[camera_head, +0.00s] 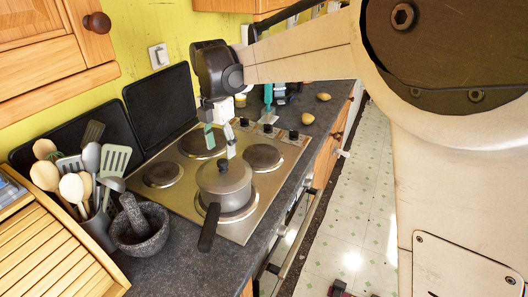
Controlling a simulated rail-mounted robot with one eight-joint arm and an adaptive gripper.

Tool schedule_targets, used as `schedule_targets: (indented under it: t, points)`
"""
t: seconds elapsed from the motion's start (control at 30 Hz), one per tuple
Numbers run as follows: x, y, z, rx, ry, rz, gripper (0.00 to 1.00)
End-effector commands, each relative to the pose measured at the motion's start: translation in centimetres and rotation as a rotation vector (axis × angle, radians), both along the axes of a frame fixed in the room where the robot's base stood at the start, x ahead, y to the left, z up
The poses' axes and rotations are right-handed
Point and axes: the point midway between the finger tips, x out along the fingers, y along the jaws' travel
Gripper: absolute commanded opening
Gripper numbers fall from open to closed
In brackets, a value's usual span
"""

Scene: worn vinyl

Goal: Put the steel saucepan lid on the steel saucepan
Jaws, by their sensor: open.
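The steel saucepan (236,203) stands on the front burner of the hob, its dark handle (208,228) pointing toward the front edge of the counter. The steel saucepan lid (212,181) lies on top of the pan and looks about level; whether it is fully seated all round I cannot tell. A small knob (223,166) stands at its middle. My gripper (220,145) is open, pointing down just above the lid, with one fingertip close to the knob. It holds nothing that I can see. Contact between finger and knob cannot be told.
The steel hob (187,210) has other bare burners. A stone mortar with pestle (140,235) and a utensil pot (97,228) stand at left. Dark boards (160,105) lean on the wall. A teal-handled item (268,100) and yellow fruits (323,97) lie beyond the knobs.

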Motion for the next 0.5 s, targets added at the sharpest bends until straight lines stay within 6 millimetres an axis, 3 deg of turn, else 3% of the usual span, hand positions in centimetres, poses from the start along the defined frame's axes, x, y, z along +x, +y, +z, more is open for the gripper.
schedule_targets:
  t: [0.5]
  points:
    - [0.0, 0.0, 1.9, 0.000, 0.000, 0.000, 0.48]
